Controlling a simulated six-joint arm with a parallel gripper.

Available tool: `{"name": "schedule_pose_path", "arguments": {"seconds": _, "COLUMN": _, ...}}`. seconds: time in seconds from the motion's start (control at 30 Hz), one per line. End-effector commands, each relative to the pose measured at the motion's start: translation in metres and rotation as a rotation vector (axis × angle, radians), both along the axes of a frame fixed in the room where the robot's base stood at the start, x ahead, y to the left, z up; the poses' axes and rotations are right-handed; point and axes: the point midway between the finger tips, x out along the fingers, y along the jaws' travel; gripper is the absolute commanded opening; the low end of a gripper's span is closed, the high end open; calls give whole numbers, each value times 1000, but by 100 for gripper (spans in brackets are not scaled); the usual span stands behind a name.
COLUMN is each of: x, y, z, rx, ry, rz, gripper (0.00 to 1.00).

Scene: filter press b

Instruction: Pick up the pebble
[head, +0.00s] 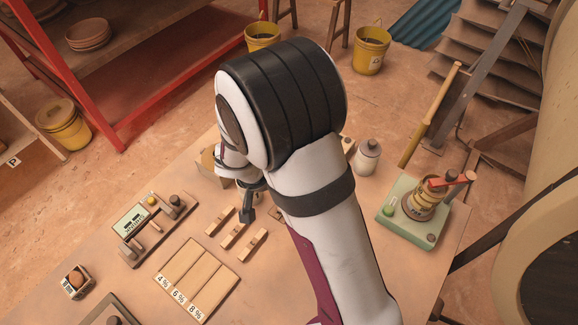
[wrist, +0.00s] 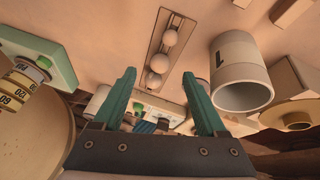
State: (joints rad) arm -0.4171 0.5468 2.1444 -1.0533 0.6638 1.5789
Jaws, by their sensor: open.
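My gripper (wrist: 162,78) is open, its two teal fingers apart with nothing held between them. In the head view it shows as a dark shape (head: 248,205) above the table, partly hidden by my arm. A brown rounded lump (head: 77,277) sits in a small box at the table's left in the head view. I cannot tell which of these is the pebble.
My arm hides the table's middle.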

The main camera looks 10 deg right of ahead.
Motion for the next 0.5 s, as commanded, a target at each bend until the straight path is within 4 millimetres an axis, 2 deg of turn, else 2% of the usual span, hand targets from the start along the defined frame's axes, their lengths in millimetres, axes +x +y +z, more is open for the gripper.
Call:
{"name": "schedule_pose_path", "arguments": {"seconds": 0.2, "x": 8, "y": -15, "z": -39, "rx": -1, "ry": 5, "rz": -2, "gripper": 74}}
{"name": "schedule_pose_path", "arguments": {"seconds": 0.3, "x": 10, "y": -17, "z": -46, "rx": 1, "ry": 3, "rz": 0, "gripper": 74}}
{"name": "schedule_pose_path", "arguments": {"seconds": 0.5, "x": 10, "y": -17, "z": -46, "rx": 1, "ry": 2, "rz": 0, "gripper": 72}}
